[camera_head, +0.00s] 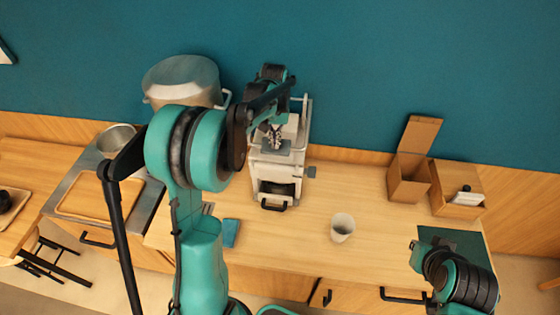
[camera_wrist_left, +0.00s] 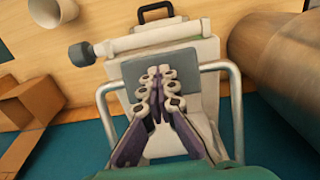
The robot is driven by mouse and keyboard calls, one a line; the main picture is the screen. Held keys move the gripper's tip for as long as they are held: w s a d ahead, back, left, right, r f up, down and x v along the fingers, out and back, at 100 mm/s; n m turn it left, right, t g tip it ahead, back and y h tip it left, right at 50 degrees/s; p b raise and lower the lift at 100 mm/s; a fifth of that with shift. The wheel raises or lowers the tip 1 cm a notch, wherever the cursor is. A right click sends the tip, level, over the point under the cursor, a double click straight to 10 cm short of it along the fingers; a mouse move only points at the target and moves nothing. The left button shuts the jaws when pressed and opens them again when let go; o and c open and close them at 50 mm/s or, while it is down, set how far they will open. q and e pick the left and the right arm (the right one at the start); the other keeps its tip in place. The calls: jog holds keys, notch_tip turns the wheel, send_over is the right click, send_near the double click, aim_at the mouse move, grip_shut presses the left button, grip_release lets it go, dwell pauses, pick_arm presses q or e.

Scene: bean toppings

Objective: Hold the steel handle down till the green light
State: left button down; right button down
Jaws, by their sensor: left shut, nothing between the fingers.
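The white machine (camera_head: 275,172) stands on the counter against the blue wall. Its steel handle (camera_head: 308,112) is a bent tube that shows on both sides of the body in the left wrist view (camera_wrist_left: 236,115). My left gripper (camera_head: 274,136) is shut and empty, over the machine's top between the handle's two side bars. In the left wrist view my left gripper's fingertips (camera_wrist_left: 158,74) are over a grey plate (camera_wrist_left: 140,70); I cannot tell whether they touch it. The handle's cross bar is hidden. I see no lit green light.
A big steel pot (camera_head: 182,82) stands left of the machine. A white cup (camera_head: 342,228) stands on the counter to the right, with cardboard boxes (camera_head: 408,180) farther right. A blue item (camera_head: 231,233) lies at front left. The counter between cup and boxes is clear.

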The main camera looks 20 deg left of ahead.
pick_arm(q)
jog(key=shift+r, duration=0.1)
notch_tip(320, 180, up, 11)
jog(key=p, duration=0.7)
jog(key=shift+r, duration=0.2)
jog(key=shift+w, duration=0.1)
jog(key=shift+f, duration=0.1)
jog(key=s+d+f+m+t+b, duration=0.1)
jog(key=s+d+f+t+b, duration=0.2)
jog(key=s+f+b, duration=0.8)
jog(key=s+d+f+m+t+b, duration=0.2)
jog(key=s+d+f+t+b, duration=0.2)
jog(key=s+d+f+b, duration=0.3)
jog(key=s+f+b, duration=0.4)
jog(key=f+b, duration=0.6)
jog(key=b, duration=0.2)
jog(key=shift+s+f+b, duration=0.2)
jog(key=shift+f+b, duration=0.05)
jog(key=shift+b, duration=0.1)
